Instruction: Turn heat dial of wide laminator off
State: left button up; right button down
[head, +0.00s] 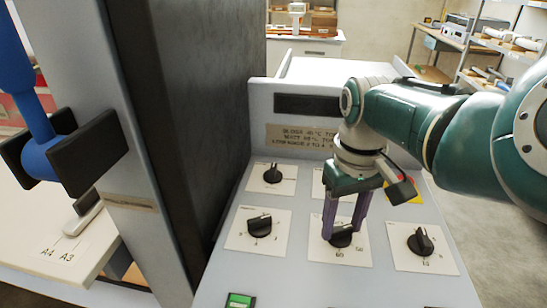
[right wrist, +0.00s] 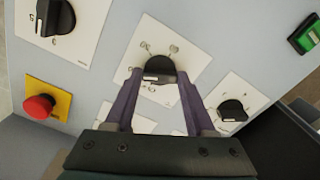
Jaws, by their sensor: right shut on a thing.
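The wide laminator's sloping grey control panel (head: 285,275) carries several black dials on white plates. My right gripper (head: 341,226) reaches down to the middle dial of the front row (head: 341,238), whose plate has numbers around it, one reading like 60. In the right wrist view the two purple fingers of my right gripper (right wrist: 165,88) stand on either side of that black dial (right wrist: 158,69), shut on it. A white line shows on the dial's near side. The plate's lettering is too small to read fully.
Other dials sit left (head: 260,224), right (head: 421,241) and behind left (head: 272,174). A red stop button (right wrist: 39,107) on a yellow plate and a green switch (head: 240,301) are on the panel. A tall dark machine part (head: 205,110) rises on the left.

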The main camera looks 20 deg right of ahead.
jog(key=n, duration=0.2)
jog(key=shift+r+n+p, duration=0.1)
jog(key=shift+n+p, duration=0.25)
jog(key=shift+n, duration=0.05)
jog(key=n, duration=0.3)
jog(key=shift+n, duration=0.3)
jog(key=n, duration=0.3)
jog(key=shift+p, duration=0.35)
jog(key=shift+n, duration=1.7)
jog(key=shift+c, duration=1.2)
grip_release()
